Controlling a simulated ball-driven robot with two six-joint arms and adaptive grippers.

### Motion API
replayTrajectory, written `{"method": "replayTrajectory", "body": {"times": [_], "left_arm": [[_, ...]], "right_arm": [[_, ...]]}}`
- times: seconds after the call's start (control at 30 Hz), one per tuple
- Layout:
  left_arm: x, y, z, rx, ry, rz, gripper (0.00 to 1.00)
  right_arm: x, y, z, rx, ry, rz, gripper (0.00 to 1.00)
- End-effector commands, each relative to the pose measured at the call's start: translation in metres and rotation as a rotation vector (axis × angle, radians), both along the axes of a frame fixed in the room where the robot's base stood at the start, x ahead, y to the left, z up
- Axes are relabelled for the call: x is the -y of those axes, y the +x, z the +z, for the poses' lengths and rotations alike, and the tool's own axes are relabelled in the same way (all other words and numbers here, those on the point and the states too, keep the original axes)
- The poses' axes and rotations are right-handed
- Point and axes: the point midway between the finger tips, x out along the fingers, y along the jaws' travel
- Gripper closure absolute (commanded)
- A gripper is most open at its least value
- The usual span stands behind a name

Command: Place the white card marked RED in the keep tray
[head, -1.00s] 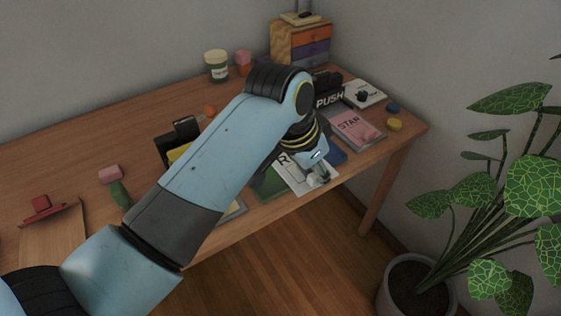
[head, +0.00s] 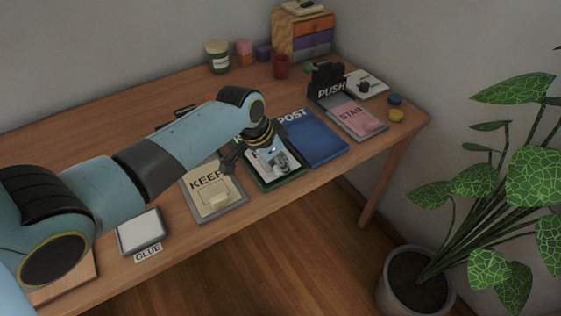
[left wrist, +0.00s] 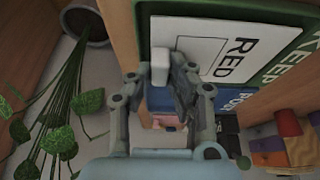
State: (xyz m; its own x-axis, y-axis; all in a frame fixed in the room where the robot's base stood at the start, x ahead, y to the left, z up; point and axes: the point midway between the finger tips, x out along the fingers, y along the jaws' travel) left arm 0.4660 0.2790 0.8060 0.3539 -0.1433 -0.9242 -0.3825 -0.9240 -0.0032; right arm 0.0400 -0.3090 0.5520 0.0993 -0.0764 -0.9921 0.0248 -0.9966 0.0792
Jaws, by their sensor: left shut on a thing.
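The white card marked RED (left wrist: 225,52) lies across the green keep tray (left wrist: 285,75) in the left wrist view. The card (head: 262,162) also shows in the head view, partly hidden by my gripper. The green tray (head: 289,180) rims it there, its label mostly hidden. My left gripper (head: 279,160) is shut on the card's small pale block (left wrist: 160,67). I cannot tell whether the card touches the tray's floor. My right gripper is not in view.
A GLUE-labelled pad (head: 139,230) lies front left.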

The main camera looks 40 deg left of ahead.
Motion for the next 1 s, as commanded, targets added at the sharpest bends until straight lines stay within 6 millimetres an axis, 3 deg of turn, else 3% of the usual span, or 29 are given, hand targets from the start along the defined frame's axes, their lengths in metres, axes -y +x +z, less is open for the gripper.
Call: {"method": "replayTrajectory", "body": {"times": [0.63, 0.67, 0.83, 1.0], "left_arm": [[0.000, 0.000, -0.011, 0.000, 0.000, 0.000, 0.98], [0.000, 0.000, -0.011, 0.000, 0.000, 0.000, 0.81], [0.000, 0.000, -0.011, 0.000, 0.000, 0.000, 0.59], [0.000, 0.000, -0.011, 0.000, 0.000, 0.000, 0.59]], "right_arm": [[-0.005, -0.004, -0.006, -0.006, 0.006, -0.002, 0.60], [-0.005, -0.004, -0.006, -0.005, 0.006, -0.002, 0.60], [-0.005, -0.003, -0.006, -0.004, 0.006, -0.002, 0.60], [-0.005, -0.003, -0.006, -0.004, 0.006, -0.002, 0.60]]}}
